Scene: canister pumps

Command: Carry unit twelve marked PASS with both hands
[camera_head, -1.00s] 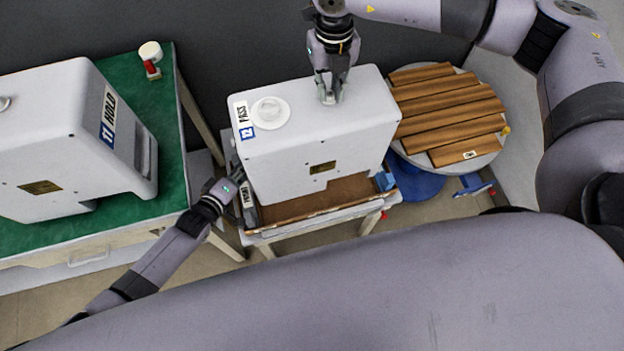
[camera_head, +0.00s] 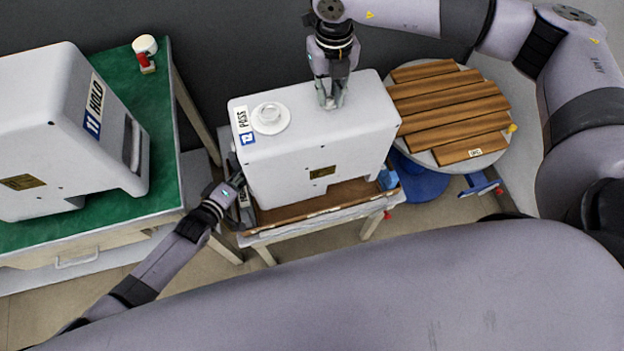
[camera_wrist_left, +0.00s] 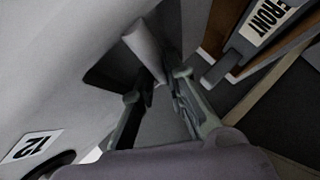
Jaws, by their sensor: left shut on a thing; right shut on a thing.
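Unit twelve (camera_head: 318,140) is a white, box-like canister pump with a 12 PASS label and a round cap on top. It is over the brown bed of a small trolley (camera_head: 300,222); I cannot tell whether it touches the bed. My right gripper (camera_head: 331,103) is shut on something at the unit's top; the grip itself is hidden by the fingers. My left gripper (camera_head: 238,192) is low at the unit's left end. In the left wrist view, its fingers (camera_wrist_left: 158,85) are shut on a pale bar in a dark recess of the unit, near a 12 label (camera_wrist_left: 32,146).
Unit eleven (camera_head: 60,130), labelled HOLD, stands on a green-topped table (camera_head: 165,120) at left, with a red-and-white item (camera_head: 145,55). A round platform with brown slats (camera_head: 450,105) stands close at right. A FRONT label (camera_wrist_left: 268,20) is beside my left gripper.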

